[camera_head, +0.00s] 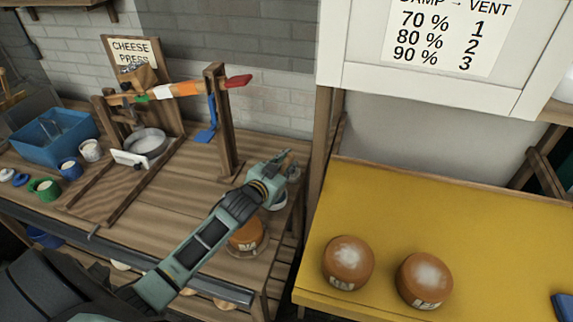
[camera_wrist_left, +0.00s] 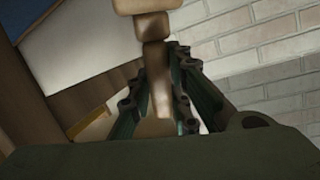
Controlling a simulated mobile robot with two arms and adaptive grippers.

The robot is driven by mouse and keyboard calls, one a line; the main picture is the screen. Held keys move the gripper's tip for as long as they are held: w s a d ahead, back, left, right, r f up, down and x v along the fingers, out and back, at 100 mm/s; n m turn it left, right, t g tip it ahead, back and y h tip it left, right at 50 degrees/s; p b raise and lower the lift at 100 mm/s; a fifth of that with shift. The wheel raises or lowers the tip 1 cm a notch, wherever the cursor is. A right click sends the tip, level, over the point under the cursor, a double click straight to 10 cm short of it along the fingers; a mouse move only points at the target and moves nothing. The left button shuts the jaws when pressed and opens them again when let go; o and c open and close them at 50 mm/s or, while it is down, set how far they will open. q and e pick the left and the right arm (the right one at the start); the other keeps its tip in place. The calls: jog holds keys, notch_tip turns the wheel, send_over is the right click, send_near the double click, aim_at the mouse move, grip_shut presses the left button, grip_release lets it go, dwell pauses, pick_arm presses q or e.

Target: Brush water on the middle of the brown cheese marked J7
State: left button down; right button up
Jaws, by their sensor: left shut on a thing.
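My left gripper (camera_head: 284,164) reaches over the right end of the wooden bench. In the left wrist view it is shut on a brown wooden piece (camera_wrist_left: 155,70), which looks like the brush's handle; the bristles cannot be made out. A small pale bowl (camera_head: 277,200) sits below the gripper, partly hidden by it. A brown cheese (camera_head: 246,237) with a label stands on the bench, partly behind my left arm. Two brown cheeses, left (camera_head: 348,262) and right (camera_head: 425,280), with whitish tops, stand on the yellow shelf. Their marks are too small to read. My right gripper is out of view.
The cheese press (camera_head: 222,120) with its striped lever stands on the bench. A blue tub (camera_head: 55,137) and several cups are at the left. A wooden post (camera_head: 322,160) separates bench and yellow shelf (camera_head: 440,215), whose back is clear. A vent sign (camera_head: 440,38) hangs above.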

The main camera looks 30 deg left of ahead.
aim_at(286, 157)
pick_arm(q)
jog(key=shift+r+p, duration=2.6)
jog(key=shift+r, duration=0.5)
jog(key=shift+f, duration=0.1)
